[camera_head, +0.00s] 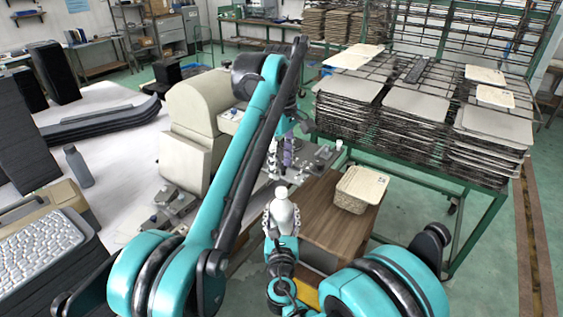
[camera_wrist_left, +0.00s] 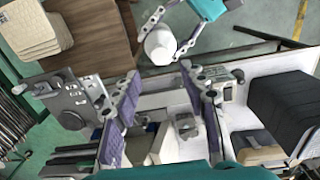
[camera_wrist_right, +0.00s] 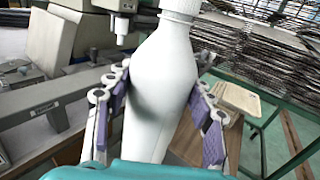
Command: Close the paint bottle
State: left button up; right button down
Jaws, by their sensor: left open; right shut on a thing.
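The white paint bottle (camera_head: 283,215) stands upright in the head view, with a narrower white top. It fills the middle of the right wrist view (camera_wrist_right: 163,80), where a white ribbed part at its top is cut off by the frame edge. My right gripper (camera_head: 281,222) is shut around the bottle's body. My left gripper (camera_head: 281,157) is open and higher, behind the bottle in the head view; its purple pads (camera_wrist_left: 162,120) show apart with nothing held between them. The left wrist view shows the bottle's round white top (camera_wrist_left: 160,45) beyond its fingers. I cannot tell whether the top is a separate cap.
A wooden table (camera_head: 322,232) with a wicker box (camera_head: 358,190) stands right of the bottle. A beige machine (camera_head: 192,130) stands on the pale table to the left, beside a grey bottle (camera_head: 78,166). Green racks with stacked panels (camera_head: 420,103) stand at the right.

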aim_at(282, 189)
pick_arm(q)
jog(key=shift+f, duration=3.95)
grip_shut()
jog(key=m, duration=2.5)
jog(key=shift+o, duration=0.7)
grip_release()
